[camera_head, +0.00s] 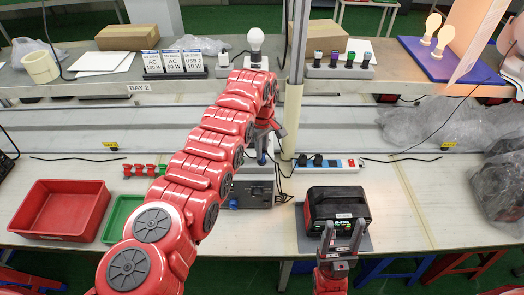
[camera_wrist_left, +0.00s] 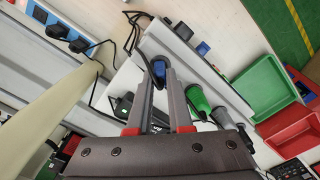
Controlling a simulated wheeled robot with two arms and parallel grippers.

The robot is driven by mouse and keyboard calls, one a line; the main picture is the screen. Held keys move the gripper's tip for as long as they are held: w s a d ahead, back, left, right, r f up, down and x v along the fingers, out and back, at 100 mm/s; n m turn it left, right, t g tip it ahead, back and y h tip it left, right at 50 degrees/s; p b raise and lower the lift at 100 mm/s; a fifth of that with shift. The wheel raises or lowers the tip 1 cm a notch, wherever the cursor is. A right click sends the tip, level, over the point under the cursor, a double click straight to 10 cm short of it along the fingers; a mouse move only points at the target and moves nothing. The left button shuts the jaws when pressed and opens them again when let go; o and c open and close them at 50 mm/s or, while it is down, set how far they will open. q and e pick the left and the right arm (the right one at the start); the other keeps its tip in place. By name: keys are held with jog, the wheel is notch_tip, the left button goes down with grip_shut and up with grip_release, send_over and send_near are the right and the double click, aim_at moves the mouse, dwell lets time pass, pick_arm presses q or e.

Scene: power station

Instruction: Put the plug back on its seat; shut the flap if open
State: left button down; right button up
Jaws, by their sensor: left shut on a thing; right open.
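My left gripper (camera_head: 265,146) reaches down over the middle of the bench. In the left wrist view its two fingers (camera_wrist_left: 159,88) are shut on a blue plug (camera_wrist_left: 158,66) with a black cable. The plug is off the bench top as far as I can tell. A grey unit (camera_head: 258,190) with a blue fitting (camera_head: 233,203) stands below the gripper. My right gripper (camera_head: 341,236) is open and empty, in front of a black and red device (camera_head: 337,207).
A power strip (camera_head: 325,163) with black plugs lies behind, beside a pale upright post (camera_head: 292,120). Green (camera_wrist_left: 197,100) and grey (camera_wrist_left: 221,118) connectors lie near the left fingers. Red (camera_head: 62,210) and green (camera_head: 122,217) trays stand at left.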

pick_arm(q)
jog(key=shift+f, duration=0.1)
dwell(0.5)
jog(key=c, duration=0.8)
grip_release()
jog(key=shift+o, duration=0.2)
jog(key=shift+r+b, duration=0.3)
notch_tip(320, 180, up, 4)
jog(key=shift+r+b, duration=0.2)
jog(key=shift+b, duration=0.85)
notch_tip(320, 180, up, 3)
jog(key=shift+d+r+p, duration=0.1)
jog(key=shift+p, duration=0.2)
notch_tip(320, 180, up, 9)
jog(key=p, duration=0.8)
jog(key=shift+p, duration=0.4)
jog(key=shift+s, duration=0.1)
